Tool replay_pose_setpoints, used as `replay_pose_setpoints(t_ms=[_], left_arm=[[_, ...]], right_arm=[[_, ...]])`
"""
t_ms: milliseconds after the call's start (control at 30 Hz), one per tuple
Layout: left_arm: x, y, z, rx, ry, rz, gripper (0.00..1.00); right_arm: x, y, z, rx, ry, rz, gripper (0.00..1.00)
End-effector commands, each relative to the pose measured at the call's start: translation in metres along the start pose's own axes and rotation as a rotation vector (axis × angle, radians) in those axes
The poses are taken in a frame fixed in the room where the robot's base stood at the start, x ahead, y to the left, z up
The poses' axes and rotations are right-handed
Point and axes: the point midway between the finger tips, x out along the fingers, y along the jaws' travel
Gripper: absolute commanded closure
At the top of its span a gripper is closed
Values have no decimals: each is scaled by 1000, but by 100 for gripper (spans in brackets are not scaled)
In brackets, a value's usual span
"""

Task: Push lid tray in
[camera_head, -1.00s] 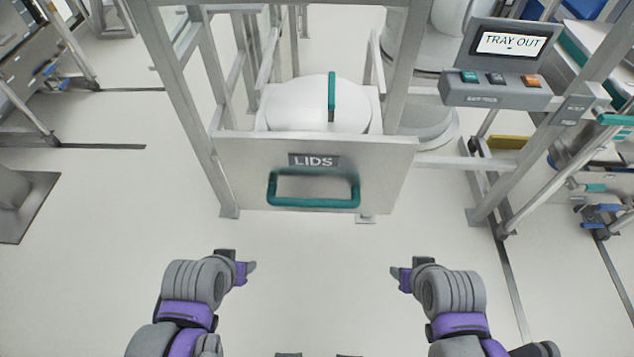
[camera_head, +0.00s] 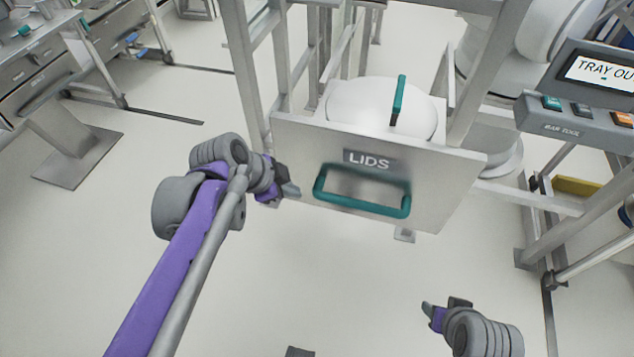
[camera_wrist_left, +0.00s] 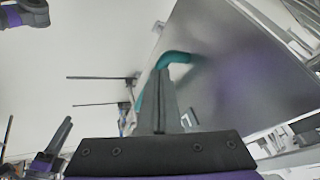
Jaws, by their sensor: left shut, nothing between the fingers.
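The lid tray (camera_head: 300,150) has a grey front panel with a LIDS label and a teal handle (camera_head: 362,208). A white lid (camera_head: 370,105) with a teal upright grip sits in it. My left gripper (camera_head: 290,190) is shut and empty, close to the panel's left edge, left of the handle. Whether it touches the panel is unclear. In the left wrist view, the shut fingers (camera_wrist_left: 165,105) overlap the teal handle (camera_wrist_left: 150,92), with the panel (camera_wrist_left: 240,70) at the right. My right gripper (camera_head: 428,309) is low, in front of the tray and apart from it; its jaw opening is unclear.
A grey metal frame (camera_head: 240,75) surrounds the tray. A control box (camera_head: 580,120) with buttons and a display starting "TRAY OU", cut off by the picture edge, stands at the right. The floor (camera_head: 330,290) in front of the tray is clear.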

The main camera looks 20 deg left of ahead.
Motion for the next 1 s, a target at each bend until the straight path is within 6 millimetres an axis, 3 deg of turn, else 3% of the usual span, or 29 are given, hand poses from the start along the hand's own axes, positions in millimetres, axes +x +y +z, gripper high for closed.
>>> replay_pose_setpoints(t_ms=[200,467,1000], left_arm=[[5,-34,-9,248,75,-6,100],[12,-45,-13,335,100,-15,100],[96,-44,-21,333,99,-14,100]], right_arm=[[9,0,7,0,-4,0,50],[12,0,8,0,-5,0,50],[22,0,15,0,-9,0,50]])
